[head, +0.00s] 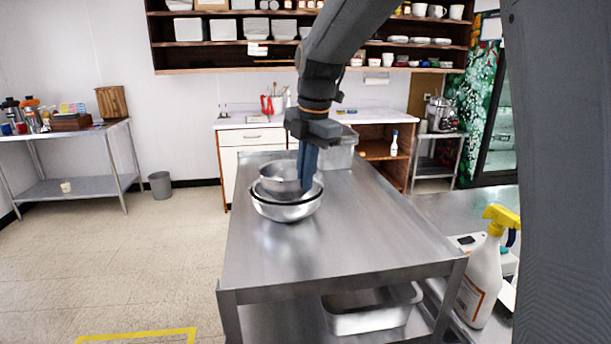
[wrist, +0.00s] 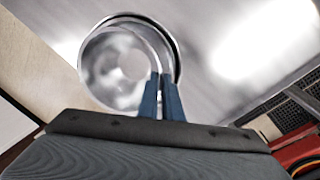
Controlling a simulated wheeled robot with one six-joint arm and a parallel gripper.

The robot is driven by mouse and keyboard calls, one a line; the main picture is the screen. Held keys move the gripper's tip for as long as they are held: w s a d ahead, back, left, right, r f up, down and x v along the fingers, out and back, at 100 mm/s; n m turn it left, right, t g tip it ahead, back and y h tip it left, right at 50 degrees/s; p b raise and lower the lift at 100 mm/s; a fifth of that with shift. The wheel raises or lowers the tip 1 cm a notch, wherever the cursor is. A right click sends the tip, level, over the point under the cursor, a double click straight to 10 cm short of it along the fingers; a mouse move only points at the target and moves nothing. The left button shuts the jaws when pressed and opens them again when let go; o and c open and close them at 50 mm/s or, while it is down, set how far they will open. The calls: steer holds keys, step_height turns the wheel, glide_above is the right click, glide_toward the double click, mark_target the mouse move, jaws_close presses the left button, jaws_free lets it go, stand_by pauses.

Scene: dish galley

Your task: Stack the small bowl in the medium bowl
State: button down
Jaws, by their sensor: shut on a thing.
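A small steel bowl (head: 279,177) is at my gripper (head: 307,187), above the larger steel bowl (head: 286,211) on the steel table. My gripper's blue fingers are shut on the small bowl's right rim. In the wrist view the small bowl (wrist: 118,68) fills most of the larger bowl's opening, and the fingers (wrist: 163,95) pinch its rim. A dark edge of the larger bowl (wrist: 178,65) shows around it. The small bowl looks slightly left of centre. I cannot tell whether it touches the larger bowl's inside. The larger bowl stands upright.
The steel table (head: 330,245) is clear in front and to the right of the bowls. A grey bin (head: 342,153) stands at its far end. A spray bottle (head: 484,272) stands at the right, and a steel pan (head: 372,312) sits on the lower shelf.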

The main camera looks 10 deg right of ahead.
steer(key=c, duration=1.9)
jaws_free()
steer(key=shift+o, duration=0.2)
step_height(320, 180, up, 8)
steer(key=s+b, duration=0.1)
steer(key=b, duration=0.1)
steer(key=shift+d+f, duration=0.15)
steer(key=shift+d, duration=0.2)
